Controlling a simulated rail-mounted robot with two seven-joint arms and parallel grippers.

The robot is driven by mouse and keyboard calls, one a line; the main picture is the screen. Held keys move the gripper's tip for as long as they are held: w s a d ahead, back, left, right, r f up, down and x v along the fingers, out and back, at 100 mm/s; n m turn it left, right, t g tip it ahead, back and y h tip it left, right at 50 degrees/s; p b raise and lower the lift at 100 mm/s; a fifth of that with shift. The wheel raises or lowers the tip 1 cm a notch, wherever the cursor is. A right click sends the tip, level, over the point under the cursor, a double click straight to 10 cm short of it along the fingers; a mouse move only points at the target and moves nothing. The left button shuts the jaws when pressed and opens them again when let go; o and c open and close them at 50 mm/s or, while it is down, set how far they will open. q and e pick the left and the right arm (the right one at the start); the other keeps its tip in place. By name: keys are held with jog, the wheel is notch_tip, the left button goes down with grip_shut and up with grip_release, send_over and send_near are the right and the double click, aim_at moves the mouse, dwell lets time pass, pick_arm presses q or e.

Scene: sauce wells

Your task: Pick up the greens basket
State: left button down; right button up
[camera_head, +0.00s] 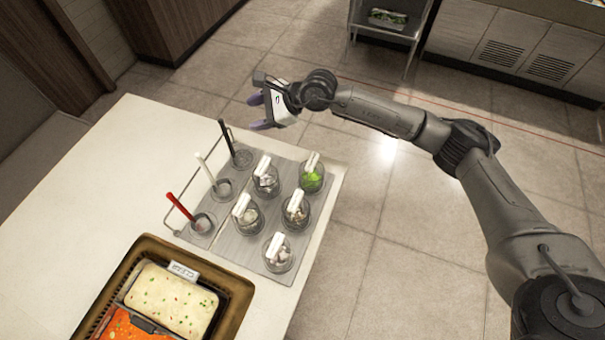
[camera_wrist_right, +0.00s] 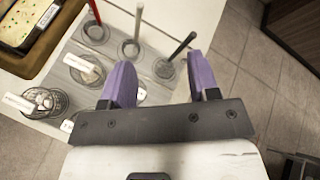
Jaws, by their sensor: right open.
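The greens basket (camera_head: 312,178) is a round wire basket with bright green contents and a white label tag. It sits at the far right corner of the grey tray (camera_head: 238,249) in the head view. I cannot make out its greens in the right wrist view. My right gripper (camera_head: 257,111) is open and empty, above and beyond the far edge of the counter, up and left of the greens basket in the head view. Its two purple fingers also show apart in the right wrist view (camera_wrist_right: 160,62). My left gripper is not in view.
Several similar baskets, one of them at the front (camera_head: 279,254), stand close to the greens basket. Three wells with red (camera_head: 182,207), white (camera_head: 206,169) and black (camera_head: 226,137) handles line the tray's left side. A brown food pan (camera_head: 147,249) is nearer. The white counter (camera_head: 105,185) is bare at left.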

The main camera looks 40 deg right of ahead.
jog(key=s+d+f+n+g+h, duration=0.3)
jog(key=d+f+n+g+h, duration=0.15)
jog(key=d+f+h, duration=0.2)
jog(key=n+g+h, duration=0.3)
jog(key=n, duration=0.2)
send_over(312, 161)
notch_tip(312, 161, down, 3)
jog(key=shift+y, duration=0.25)
notch_tip(312, 161, down, 13)
jog(key=shift+f+b, duration=0.1)
jog(key=shift+b, duration=0.3)
jog(key=shift+d, duration=0.1)
jog(key=shift+c, duration=0.4)
grip_shut()
jog(key=shift+r, duration=0.2)
